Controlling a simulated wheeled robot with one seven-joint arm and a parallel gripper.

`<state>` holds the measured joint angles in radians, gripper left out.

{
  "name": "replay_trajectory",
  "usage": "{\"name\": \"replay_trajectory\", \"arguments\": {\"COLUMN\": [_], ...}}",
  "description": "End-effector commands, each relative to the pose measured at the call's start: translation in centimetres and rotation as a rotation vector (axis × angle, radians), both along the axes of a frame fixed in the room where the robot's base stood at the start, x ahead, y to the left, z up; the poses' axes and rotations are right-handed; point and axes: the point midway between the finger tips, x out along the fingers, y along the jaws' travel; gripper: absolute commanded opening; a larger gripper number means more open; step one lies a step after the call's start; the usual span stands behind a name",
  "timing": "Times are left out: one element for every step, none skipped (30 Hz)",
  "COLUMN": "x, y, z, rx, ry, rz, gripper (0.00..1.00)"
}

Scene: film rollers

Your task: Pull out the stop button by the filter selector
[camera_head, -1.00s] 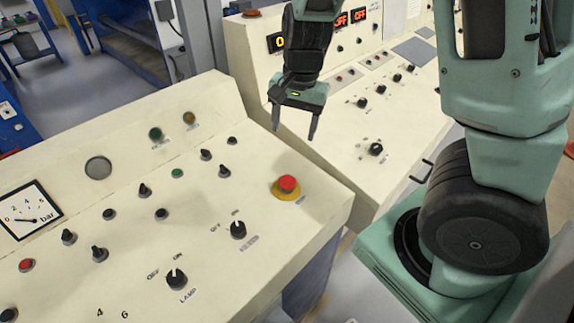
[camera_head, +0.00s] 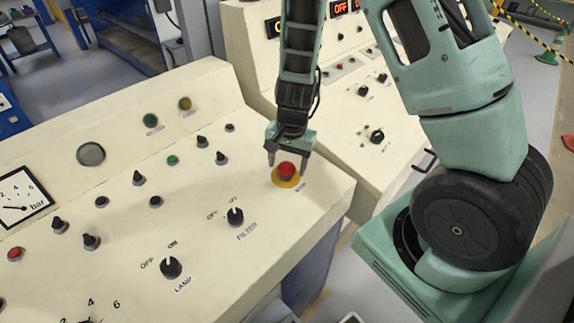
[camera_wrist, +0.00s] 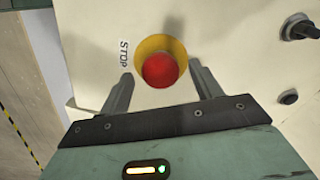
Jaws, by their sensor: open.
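The stop button (camera_head: 286,171) is a red mushroom knob on a yellow round base, at the right end of the near cream console. In the wrist view the red knob (camera_wrist: 160,70) sits beside the word STOP. My gripper (camera_head: 286,163) is open just behind and above the knob. In the wrist view my gripper (camera_wrist: 161,82) has one finger on each side of the knob, with gaps between. I cannot tell how far the fingertips are from the panel. The filter selector (camera_head: 235,217) is a black knob with a white mark, left of and nearer than the stop button.
The lamp selector (camera_head: 171,267) and several other black knobs stand on the near console (camera_head: 215,190). A second cream console (camera_head: 350,150) with knobs and red displays stands behind to the right. The console surface around the stop button is clear.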

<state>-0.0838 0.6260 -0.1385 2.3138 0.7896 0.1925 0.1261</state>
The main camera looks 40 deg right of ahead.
Motion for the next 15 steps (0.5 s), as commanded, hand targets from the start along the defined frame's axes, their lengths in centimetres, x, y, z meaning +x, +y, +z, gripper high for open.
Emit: {"name": "replay_trajectory", "arguments": {"x": [0.01,0.04,0.06,0.06,0.08,0.07,0.07,0.08,0.07,0.07,0.07,0.07,0.07,0.07,0.07], "y": [0.03,0.04,0.06,0.06,0.06,0.07,0.07,0.06,0.07,0.07,0.07,0.06,0.06,0.06,0.06], "z": [-0.34,-0.43,-0.49,-0.51,-0.52,-0.52,-0.51,-0.51,-0.5,-0.5,-0.5,-0.49,-0.49,-0.49,-0.49], "rx": [0.0,0.0,0.001,0.001,0.0,0.0,0.0,0.0,0.0,0.0,0.0,0.001,0.001,0.001,0.001], "ry": [0.0,0.0,-0.001,-0.001,-0.001,-0.001,-0.001,-0.001,-0.001,-0.001,-0.001,-0.001,-0.001,-0.001,-0.001], "rz": [0.0,0.0,0.0,0.0,0.0,0.001,0.001,0.001,0.001,0.001,0.001,0.001,0.001,0.001,0.001], "gripper": [0.64,0.64,0.64,0.64,0.64,0.64,0.64,0.64,0.64,0.64,0.64,0.53,0.45,0.37,0.25]}}
